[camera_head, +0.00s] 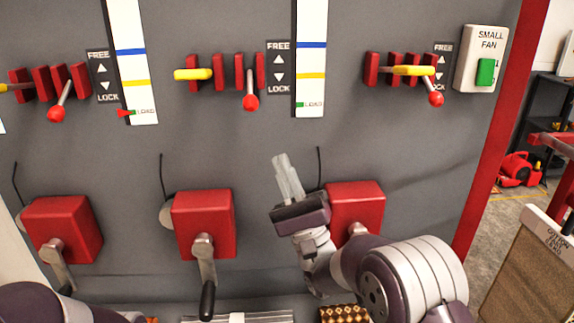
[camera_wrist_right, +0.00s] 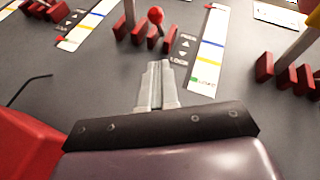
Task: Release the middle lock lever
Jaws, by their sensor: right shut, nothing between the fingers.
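The middle lock lever (camera_head: 250,103) has a red ball end and hangs down beside the LOCK end of its FREE/LOCK label (camera_head: 278,68). Its red ball also shows in the right wrist view (camera_wrist_right: 155,15), beyond the fingertips. My right gripper (camera_head: 287,160) is shut and empty, pointing up, below and a little right of the lever in the head view, apart from it. The right wrist view also shows the closed fingers (camera_wrist_right: 155,80). My left gripper is out of view; only part of my left arm shows at the bottom left.
Similar red-ball levers stand at left (camera_head: 57,114) and right (camera_head: 436,99). A yellow handle (camera_head: 193,74) sits just left of the middle lever. Red boxes with cranks, including the middle box (camera_head: 203,223), and thin black rods stick out below. A green fan switch (camera_head: 486,72) is at right.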

